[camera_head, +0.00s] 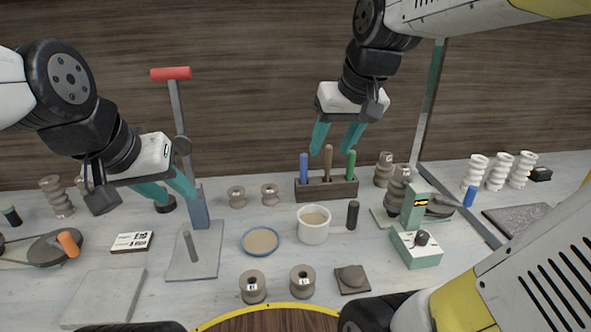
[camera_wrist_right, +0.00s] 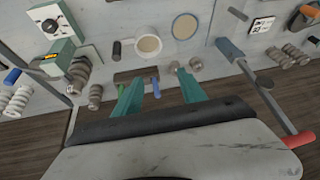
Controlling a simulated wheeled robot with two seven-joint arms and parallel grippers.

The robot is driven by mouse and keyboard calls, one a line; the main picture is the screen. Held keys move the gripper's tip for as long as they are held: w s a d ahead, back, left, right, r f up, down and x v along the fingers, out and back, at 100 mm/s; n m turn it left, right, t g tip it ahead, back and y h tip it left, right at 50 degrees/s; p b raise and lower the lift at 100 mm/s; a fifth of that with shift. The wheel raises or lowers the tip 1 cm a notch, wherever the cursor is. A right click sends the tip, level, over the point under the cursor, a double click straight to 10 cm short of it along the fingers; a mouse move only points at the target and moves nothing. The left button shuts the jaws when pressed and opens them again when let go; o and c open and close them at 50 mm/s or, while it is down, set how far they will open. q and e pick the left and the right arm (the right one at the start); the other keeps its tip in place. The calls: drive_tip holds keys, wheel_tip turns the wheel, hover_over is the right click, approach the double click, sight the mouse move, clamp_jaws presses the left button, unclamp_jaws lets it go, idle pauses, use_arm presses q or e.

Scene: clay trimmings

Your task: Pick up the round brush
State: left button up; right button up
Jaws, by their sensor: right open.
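A dark wooden rack (camera_head: 345,188) at the back of the table holds three upright tools: a blue-handled one (camera_head: 304,167), a brown-handled one (camera_head: 328,160) and a green-handled one (camera_head: 350,165). I cannot tell which, if any, is the round brush; their lower ends are hidden. My right gripper (camera_head: 332,150) is open and empty, its fingers pointing down at the rack. In the right wrist view, the blue handle (camera_wrist_right: 156,86) shows between the fingers, and the green handle shows beside one finger. My left gripper (camera_head: 182,198) is open, near the red-handled press.
The red-handled press (camera_head: 190,258) stands left of the rack. A cream cup (camera_head: 313,232), a dark cylinder (camera_head: 352,215) and a blue-rimmed dish (camera_head: 260,241) stand in front of the rack. Several spools and a green device (camera_head: 416,248) stand around. A grey slab (camera_head: 105,297) lies front left.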

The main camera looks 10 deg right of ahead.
drive_tip(key=w+g, duration=0.1)
drive_tip(key=w, duration=0.7)
drive_tip(key=n+g+h, duration=0.2)
drive_tip(key=g, duration=0.2)
hover_over(304, 169)
drive_tip(key=w, duration=0.1)
drive_tip(key=f, duration=1.5)
drive_tip(key=shift+w+d, duration=0.15)
drive_tip(key=shift+w, duration=0.05)
drive_tip(key=shift+w+f, duration=0.1)
drive_tip(key=shift+f, duration=0.65)
wheel_tip(304, 169, down, 7)
drive_tip(key=shift+r, duration=0.15)
clamp_jaws()
